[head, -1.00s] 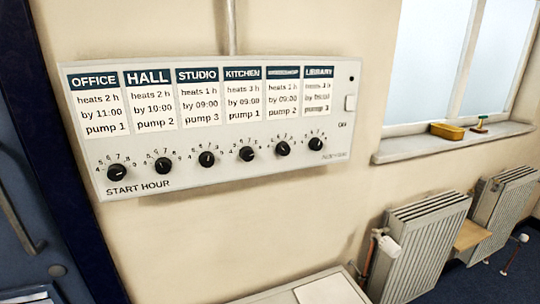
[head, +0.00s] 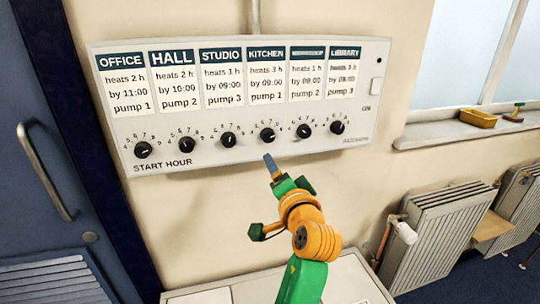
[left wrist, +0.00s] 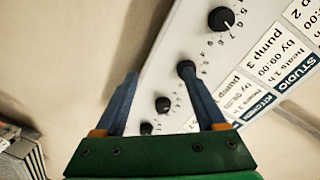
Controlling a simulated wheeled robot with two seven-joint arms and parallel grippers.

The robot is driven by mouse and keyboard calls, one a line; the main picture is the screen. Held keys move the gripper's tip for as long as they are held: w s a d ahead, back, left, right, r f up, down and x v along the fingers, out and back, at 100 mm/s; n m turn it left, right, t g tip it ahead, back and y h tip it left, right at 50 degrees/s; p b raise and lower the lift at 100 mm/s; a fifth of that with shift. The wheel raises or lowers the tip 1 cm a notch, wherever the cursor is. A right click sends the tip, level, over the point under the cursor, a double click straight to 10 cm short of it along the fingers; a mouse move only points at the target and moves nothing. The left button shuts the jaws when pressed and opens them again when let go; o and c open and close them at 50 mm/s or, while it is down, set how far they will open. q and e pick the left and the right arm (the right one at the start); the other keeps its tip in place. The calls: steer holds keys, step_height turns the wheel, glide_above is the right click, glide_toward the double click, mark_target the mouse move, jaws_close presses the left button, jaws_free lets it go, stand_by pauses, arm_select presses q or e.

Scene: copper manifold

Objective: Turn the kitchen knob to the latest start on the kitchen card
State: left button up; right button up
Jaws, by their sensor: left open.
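The kitchen knob (head: 267,135) is a round black knob on the white control panel, below the kitchen card (head: 266,78). The card reads heats 3 h, by 09:00, pump 1. The knob's pointer is too small to read surely. My left gripper (head: 269,161) is in front of the panel, just below this knob in the head view. In the left wrist view my gripper (left wrist: 158,74) is open with nothing between its blue fingers. Its right fingertip overlaps the kitchen knob (left wrist: 186,68); contact cannot be told. My right gripper is not in view.
The studio knob (head: 228,139) and workshop knob (head: 304,131) sit close on either side. A blue door (head: 60,180) stands left, radiators (head: 440,232) right, and a white surface (head: 352,284) lies below.

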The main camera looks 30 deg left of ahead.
arm_select(q)
steer(key=y, duration=0.1)
glide_toward(267, 139)
steer(key=x, duration=0.2)
steer(key=p+x, duration=0.3)
steer(key=x, duration=0.3)
steer(key=shift+w+a+r, duration=0.1)
steer(key=shift+w+a, duration=0.15)
steer(key=shift+c, duration=1.3)
jaws_close()
